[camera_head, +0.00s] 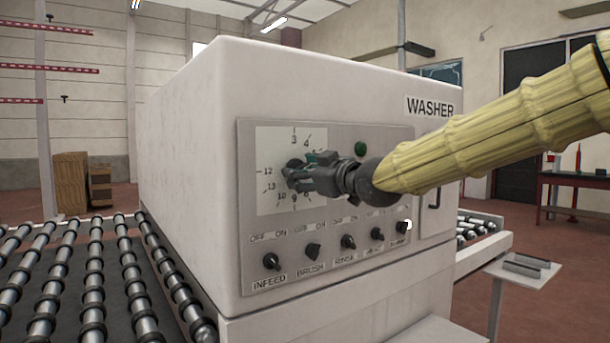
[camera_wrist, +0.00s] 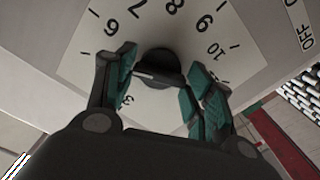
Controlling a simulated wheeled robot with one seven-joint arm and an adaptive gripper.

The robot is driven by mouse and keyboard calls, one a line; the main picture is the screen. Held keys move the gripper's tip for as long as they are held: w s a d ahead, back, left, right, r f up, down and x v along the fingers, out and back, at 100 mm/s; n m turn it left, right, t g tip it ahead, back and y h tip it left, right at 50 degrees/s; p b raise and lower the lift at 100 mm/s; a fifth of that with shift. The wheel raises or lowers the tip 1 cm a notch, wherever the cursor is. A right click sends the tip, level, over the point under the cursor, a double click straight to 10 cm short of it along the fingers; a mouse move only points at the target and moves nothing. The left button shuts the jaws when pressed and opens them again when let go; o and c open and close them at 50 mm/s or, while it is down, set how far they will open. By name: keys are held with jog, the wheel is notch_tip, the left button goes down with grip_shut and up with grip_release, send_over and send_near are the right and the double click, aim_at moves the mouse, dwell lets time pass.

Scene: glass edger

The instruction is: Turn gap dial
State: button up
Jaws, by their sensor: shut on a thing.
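The gap dial is a dark round knob with a light pointer line. It shows in the wrist view (camera_wrist: 158,68) at the middle of a pale square scale plate (camera_wrist: 232,30) with printed numbers. In the head view the scale plate (camera_head: 265,146) is on the washer's control panel, and my gripper (camera_head: 296,172) covers most of the knob. My gripper's green-padded fingers sit on either side of the knob in the wrist view (camera_wrist: 160,78), shut on it. Part of the lower scale is hidden behind the fingers.
The white washer housing (camera_head: 185,130) fills the middle. A row of black switches, such as the infeed switch (camera_head: 271,262), lies below the dial. A green button (camera_head: 361,149) is to its right. Roller conveyors (camera_head: 75,275) flank the housing.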

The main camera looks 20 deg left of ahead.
jog(key=shift+f+n+b, duration=0.1)
jog(key=shift+n+b, duration=0.8)
jog(key=shift+n, duration=2.3)
jog(key=o, duration=1)
jog(key=shift+o, duration=0.2)
jog(key=shift+d, duration=0.1)
jog(key=v, duration=1.2)
